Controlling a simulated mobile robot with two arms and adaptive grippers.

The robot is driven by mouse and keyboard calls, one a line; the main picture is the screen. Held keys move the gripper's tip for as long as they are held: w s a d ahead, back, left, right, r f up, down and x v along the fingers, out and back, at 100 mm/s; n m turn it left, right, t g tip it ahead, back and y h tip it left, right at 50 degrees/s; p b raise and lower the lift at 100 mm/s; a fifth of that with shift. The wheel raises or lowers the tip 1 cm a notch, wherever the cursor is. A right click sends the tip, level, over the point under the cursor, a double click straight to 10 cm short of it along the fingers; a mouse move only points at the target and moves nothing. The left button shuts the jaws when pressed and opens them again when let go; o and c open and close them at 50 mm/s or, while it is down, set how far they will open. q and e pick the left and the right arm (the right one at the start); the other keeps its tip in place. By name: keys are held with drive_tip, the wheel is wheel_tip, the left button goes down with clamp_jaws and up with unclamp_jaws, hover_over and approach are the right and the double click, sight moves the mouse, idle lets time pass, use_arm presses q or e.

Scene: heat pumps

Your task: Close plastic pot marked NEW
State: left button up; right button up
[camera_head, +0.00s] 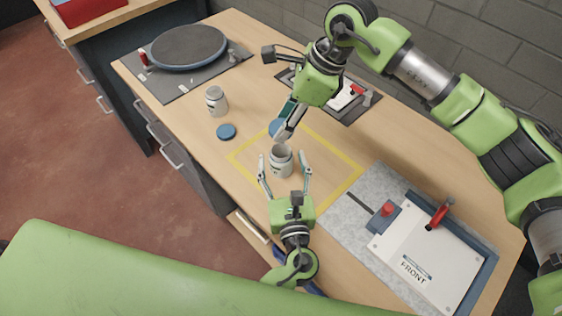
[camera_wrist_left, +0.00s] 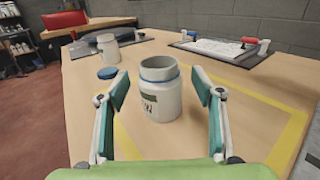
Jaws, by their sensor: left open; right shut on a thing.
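An open white plastic pot (camera_head: 281,162) stands upright inside the yellow taped square, with no lid on it. It shows large in the left wrist view (camera_wrist_left: 160,98), with a dark label on its side, only partly readable. My left gripper (camera_head: 284,158) is open, its fingers on either side of the pot with gaps visible. My right gripper (camera_head: 283,130) is above and behind the pot, shut on a blue lid (camera_head: 275,127), partly hidden by its fingers. The right gripper does not show in the left wrist view.
A second pot (camera_head: 216,100) and another blue lid (camera_head: 226,132) rest on the table to the left. A round dark turntable (camera_head: 188,47) is at the back left. A white FRONT panel fixture (camera_head: 428,255) is at the right; another clamp fixture (camera_head: 345,95) is behind.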

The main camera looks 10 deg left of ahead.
use_arm(q)
drive_tip(key=shift+x, duration=1.3)
drive_tip(key=shift+c, duration=0.2)
drive_tip(key=c, duration=1.7)
drive_tip(key=shift+o, duration=0.2)
use_arm(e)
drive_tip(key=shift+f, duration=2.45)
drive_tip(key=shift+f, duration=0.85)
use_arm(q)
clamp_jaws()
use_arm(e)
drive_tip(key=shift+f, duration=0.6)
